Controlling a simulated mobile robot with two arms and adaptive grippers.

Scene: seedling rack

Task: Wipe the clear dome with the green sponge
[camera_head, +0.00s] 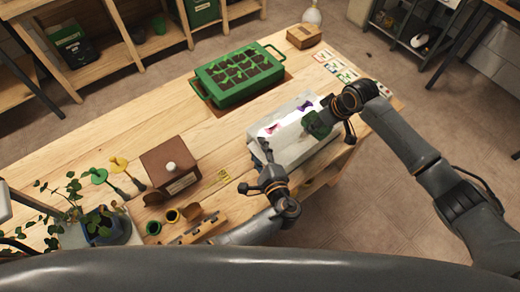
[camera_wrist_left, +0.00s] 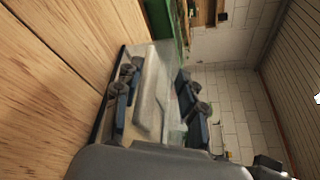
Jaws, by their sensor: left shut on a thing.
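The clear dome (camera_head: 297,147) is a pale, see-through box-shaped cover on the right part of the table. Pink and purple shapes show at its far side. My left gripper (camera_head: 260,150) is at the dome's near left end and shut on it. In the left wrist view the fingers (camera_wrist_left: 158,108) stand on either side of the dome (camera_wrist_left: 152,85). The green sponge (camera_head: 316,124) is at the tip of my right gripper (camera_head: 330,114), which looks shut on it. The sponge is over the dome's right part; whether it touches is unclear.
A green seedling tray (camera_head: 238,77) stands at the back. A brown box (camera_head: 170,165), yellow and green plant tools and a potted plant (camera_head: 97,222) are at the left. Cards (camera_head: 338,68) and a small wooden box (camera_head: 303,36) lie at the far right. Table between tray and brown box is clear.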

